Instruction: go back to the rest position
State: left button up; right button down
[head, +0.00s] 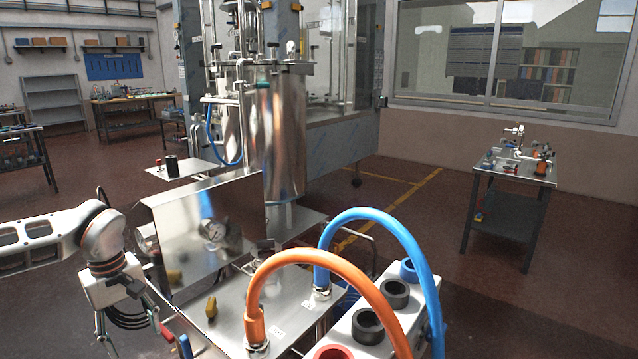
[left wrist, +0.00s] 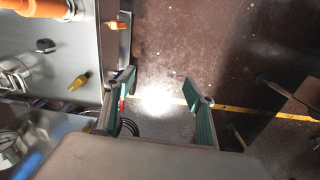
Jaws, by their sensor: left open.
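My left gripper (head: 130,328) is at the lower left of the head view, beside the left edge of the steel filler top (head: 232,303). In the left wrist view its two fingers stand apart (left wrist: 157,84), with only floor seen between them. It is open and holds nothing. The left finger overlaps the machine's edge in that view; I cannot tell whether they touch. My right gripper is not in view.
An orange hose (head: 330,257) and a blue hose (head: 400,235) arch over a white socket block (head: 385,317).

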pick_arm(q)
jog(key=s+d+f+n+t+h, duration=0.1)
jog(key=s+d+f+n+h, duration=0.2)
jog(key=d+n+h, duration=0.4)
jog(key=s+d+f+n+t+h, duration=0.1)
jog(key=s+d+f+n+h, duration=0.15)
jog(key=d+n, duration=0.45)
jog(key=s+d+f+n+t+h, duration=0.1)
jog(key=s+d+f+n+h, duration=0.25)
jog(key=d, duration=0.65)
jog(key=a+f+n+t+y, duration=0.2)
jog(key=a+f+n+t, duration=0.3)
jog(key=n, duration=0.4)
jog(key=a+f+n+t+y, duration=0.25)
jog(key=a+n, duration=0.35)
jog(key=n, duration=0.4)
jog(key=s+a+f+n+g+y, duration=0.1)
jog(key=s+a+f+n+y, duration=0.2)
jog(key=s+a+f+n, duration=0.4)
jog(key=s+a+f+n+g+y, duration=0.1)
jog(key=s+a+f+n+y, duration=0.2)
jog(key=s+a+n, duration=0.45)
jog(key=d+f+n+t, duration=0.1)
jog(key=d+n, duration=0.6)
jog(key=d, duration=1.3)
jog(key=shift+w+f+t+p, duration=0.15)
jog(key=shift+t+p, duration=0.25)
jog(key=shift+t, duration=0.15)
